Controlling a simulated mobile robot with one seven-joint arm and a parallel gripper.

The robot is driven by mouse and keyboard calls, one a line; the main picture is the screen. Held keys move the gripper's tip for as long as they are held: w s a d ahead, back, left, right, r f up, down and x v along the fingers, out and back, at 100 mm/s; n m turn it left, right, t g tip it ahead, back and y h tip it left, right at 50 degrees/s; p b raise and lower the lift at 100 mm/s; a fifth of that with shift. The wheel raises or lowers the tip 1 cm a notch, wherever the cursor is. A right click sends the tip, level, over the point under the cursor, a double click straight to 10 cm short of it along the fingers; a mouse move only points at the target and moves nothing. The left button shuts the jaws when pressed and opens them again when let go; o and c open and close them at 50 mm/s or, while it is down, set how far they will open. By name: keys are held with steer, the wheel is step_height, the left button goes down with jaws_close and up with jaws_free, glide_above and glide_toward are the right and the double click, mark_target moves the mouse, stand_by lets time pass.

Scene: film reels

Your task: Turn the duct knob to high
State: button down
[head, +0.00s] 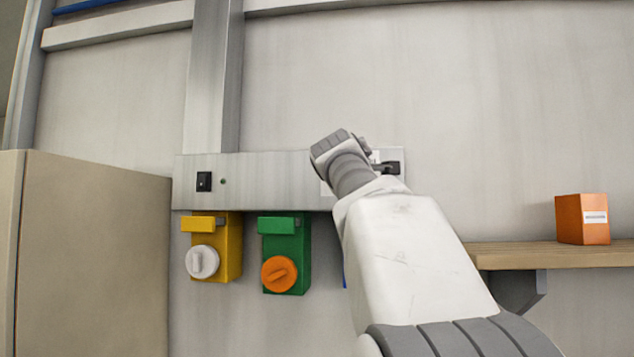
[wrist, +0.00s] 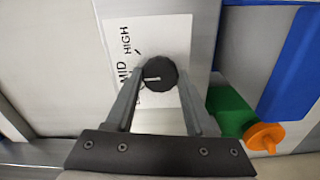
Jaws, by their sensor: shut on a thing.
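The duct knob (wrist: 158,74) is round and black with a white pointer line, on a white label plate (wrist: 175,30) marked HIGH and MID. In the wrist view its pointer line points left, roughly towards MID. My gripper (wrist: 161,80) is shut on the knob, with one finger at each side of it. In the head view my gripper (head: 388,168) is at the wall panel, partly behind my arm. The knob is hidden there, and only parts of the label plate (head: 327,188) show.
Below the panel (head: 260,175) hang a yellow unit (head: 231,262) with a white knob and a green unit (head: 299,255) with an orange knob. A black switch (head: 204,181) is at the panel's left. An orange box (head: 582,219) stands on a wooden shelf (head: 540,255) at right.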

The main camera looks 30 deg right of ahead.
steer(key=m+b, duration=0.1)
steer(key=m, duration=0.3)
steer(key=shift+m, duration=0.3)
steer(key=m+b, duration=0.1)
steer(key=m, duration=0.3)
steer(key=shift+m, duration=0.4)
steer(key=shift+c, duration=1.3)
jaws_free()
steer(key=shift+r, duration=0.1)
steer(key=shift+s, duration=0.1)
steer(key=b+v, duration=0.7)
steer(key=v, duration=1)
steer(key=shift+s, duration=0.15)
steer(key=shift+a, duration=0.1)
